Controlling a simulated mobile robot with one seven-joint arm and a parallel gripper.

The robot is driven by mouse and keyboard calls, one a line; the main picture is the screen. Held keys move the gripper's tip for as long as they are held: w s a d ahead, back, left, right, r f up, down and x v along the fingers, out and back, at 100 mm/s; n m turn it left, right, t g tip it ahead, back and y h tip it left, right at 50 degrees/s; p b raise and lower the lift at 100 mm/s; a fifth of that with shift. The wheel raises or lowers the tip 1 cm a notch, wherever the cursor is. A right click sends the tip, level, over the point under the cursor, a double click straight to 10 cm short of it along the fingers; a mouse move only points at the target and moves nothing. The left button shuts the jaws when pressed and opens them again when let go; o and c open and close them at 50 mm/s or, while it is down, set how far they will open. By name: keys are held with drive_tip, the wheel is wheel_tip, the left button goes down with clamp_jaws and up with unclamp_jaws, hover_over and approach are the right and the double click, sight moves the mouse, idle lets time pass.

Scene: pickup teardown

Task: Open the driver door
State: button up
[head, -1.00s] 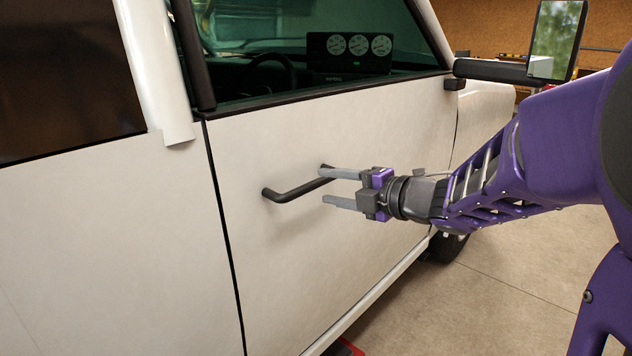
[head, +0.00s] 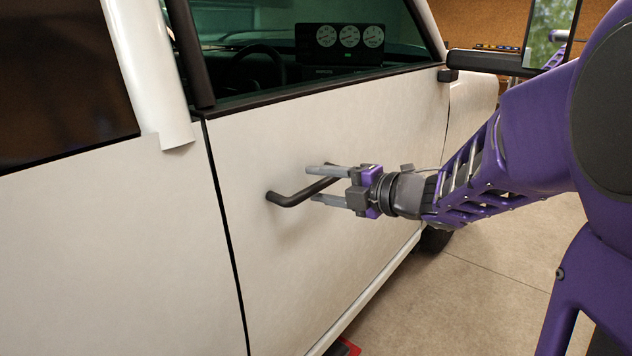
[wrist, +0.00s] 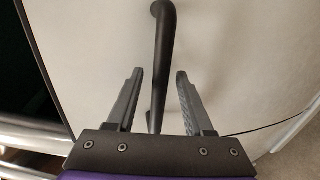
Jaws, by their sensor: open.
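The driver door (head: 330,230) is a pale panel on a white pickup and sits shut in its frame. Its black bar handle (head: 288,198) stands out from the panel. My gripper (head: 310,183) is open at the right part of the handle, one finger above the bar and one below. In the wrist view the handle (wrist: 164,40) runs between the two fingers of my gripper (wrist: 160,78), with gaps on both sides. The far end of the bar shows past the fingertips.
A side mirror (head: 550,35) sticks out at the upper right, close to my arm. The dark door window (head: 300,60) is above the handle. Concrete floor (head: 470,290) is clear at the lower right. A red object (head: 345,347) lies below the door's bottom edge.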

drive_tip(key=shift+c, duration=0.2)
clamp_jaws()
idle(0.3)
idle(1.2)
